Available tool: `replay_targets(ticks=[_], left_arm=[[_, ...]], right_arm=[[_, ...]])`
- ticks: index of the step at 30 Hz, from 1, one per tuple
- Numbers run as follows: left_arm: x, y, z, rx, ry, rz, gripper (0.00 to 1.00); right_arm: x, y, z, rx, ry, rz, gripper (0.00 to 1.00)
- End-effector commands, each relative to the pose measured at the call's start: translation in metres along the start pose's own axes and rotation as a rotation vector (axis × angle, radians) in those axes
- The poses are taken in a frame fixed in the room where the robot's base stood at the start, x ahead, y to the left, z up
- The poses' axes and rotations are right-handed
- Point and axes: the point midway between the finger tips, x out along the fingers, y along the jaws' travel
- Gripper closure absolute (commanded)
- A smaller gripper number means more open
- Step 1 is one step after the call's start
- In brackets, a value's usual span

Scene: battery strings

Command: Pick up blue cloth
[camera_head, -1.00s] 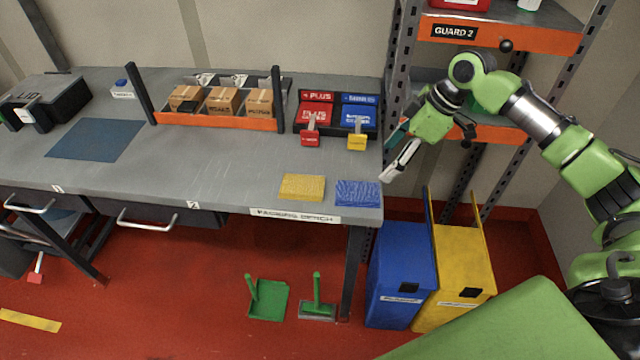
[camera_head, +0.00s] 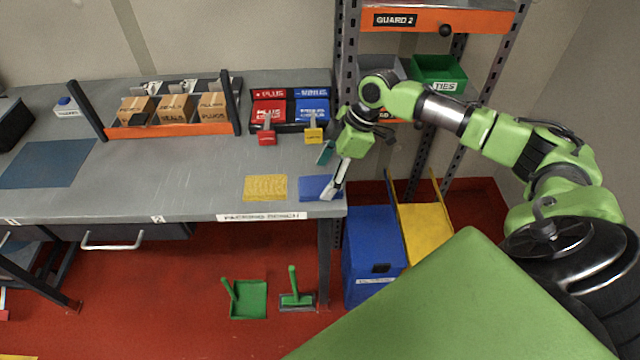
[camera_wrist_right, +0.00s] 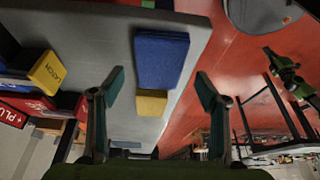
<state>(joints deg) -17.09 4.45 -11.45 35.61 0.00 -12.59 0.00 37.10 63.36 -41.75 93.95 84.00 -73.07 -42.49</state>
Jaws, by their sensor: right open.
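The blue cloth (camera_head: 313,187) lies flat on the grey packing bench, near its front right corner. The yellow cloth (camera_head: 265,188) lies just left of it. My right gripper (camera_head: 333,187) is at the right end of the blue cloth and covers part of it in the head view. In the right wrist view the blue cloth (camera_wrist_right: 161,60) shows beyond and between the spread fingers of my right gripper (camera_wrist_right: 160,82), with nothing held. Whether a finger touches the cloth, I cannot tell. My left gripper is out of view.
Red and blue bins (camera_head: 290,108) stand at the back right of the bench. An orange rack (camera_head: 168,130) holds cardboard boxes. A metal shelf post (camera_head: 347,60) rises close to my right arm. Blue (camera_head: 372,250) and yellow (camera_head: 425,225) containers stand beside the bench.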

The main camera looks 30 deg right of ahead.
Motion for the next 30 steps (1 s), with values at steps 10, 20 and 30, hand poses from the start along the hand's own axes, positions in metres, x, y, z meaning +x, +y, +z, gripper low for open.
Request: replay_targets(ticks=[10, 20, 30], left_arm=[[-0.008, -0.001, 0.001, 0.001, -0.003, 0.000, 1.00], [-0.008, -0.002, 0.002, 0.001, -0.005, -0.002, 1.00], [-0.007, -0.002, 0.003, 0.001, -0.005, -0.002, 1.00]], right_arm=[[0.027, 0.000, 0.001, 0.000, 0.000, 0.001, 0.32], [0.026, 0.000, 0.001, 0.000, 0.000, 0.001, 0.73], [0.024, 0.001, 0.000, 0.000, 0.000, 0.002, 0.73]])
